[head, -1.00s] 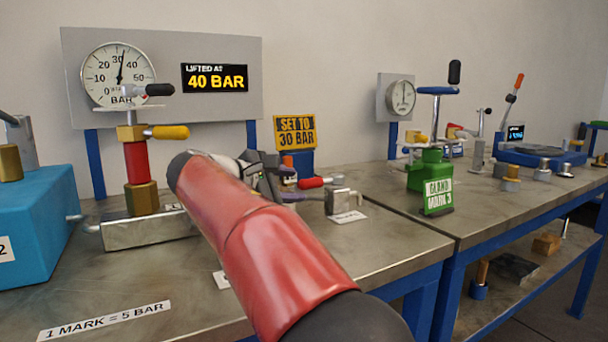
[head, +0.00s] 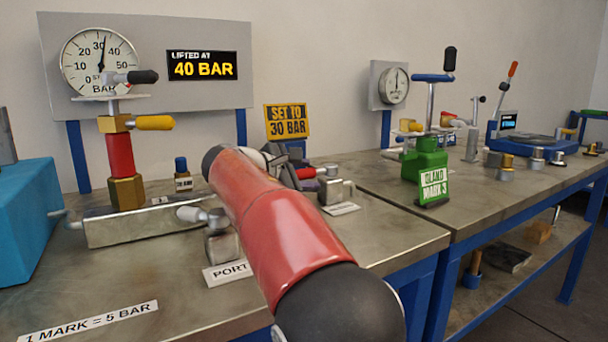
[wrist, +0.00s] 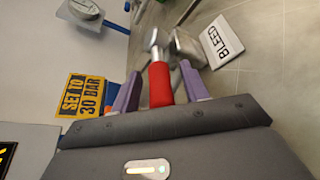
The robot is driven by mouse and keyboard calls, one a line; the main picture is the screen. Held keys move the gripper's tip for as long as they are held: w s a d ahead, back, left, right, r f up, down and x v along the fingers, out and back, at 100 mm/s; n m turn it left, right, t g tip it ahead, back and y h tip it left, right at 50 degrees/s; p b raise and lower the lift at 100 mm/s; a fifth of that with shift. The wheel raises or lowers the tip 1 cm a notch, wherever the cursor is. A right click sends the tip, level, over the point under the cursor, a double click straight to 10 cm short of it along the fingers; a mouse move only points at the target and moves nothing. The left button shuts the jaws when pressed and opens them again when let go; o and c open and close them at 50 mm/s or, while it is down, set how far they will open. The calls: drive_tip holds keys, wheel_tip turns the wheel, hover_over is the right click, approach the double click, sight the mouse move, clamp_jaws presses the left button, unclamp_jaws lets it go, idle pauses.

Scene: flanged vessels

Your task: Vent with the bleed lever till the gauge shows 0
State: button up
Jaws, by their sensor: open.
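The bleed lever has a red grip (wrist: 160,85) on a metal stem, beside a metal block (wrist: 186,46) with a BLEED label (wrist: 226,41). In the wrist view the red grip lies between the two purple fingers of my open gripper (wrist: 160,79); I cannot tell whether either finger touches it. In the head view my red arm hides most of the gripper; the bleed block (head: 337,190) shows just right of it. The round gauge (head: 101,62) on the grey panel reads a little above 30. The display (head: 202,65) says LIFTED AT 40 BAR.
A brass and red valve with a yellow handle (head: 155,122) stands on a metal block at left. A PORT valve (head: 221,240) stands near my arm. A SET TO 30 BAR sign (head: 287,121) is behind. A green gland vessel (head: 424,160) stands to the right.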

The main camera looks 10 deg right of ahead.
clamp_jaws()
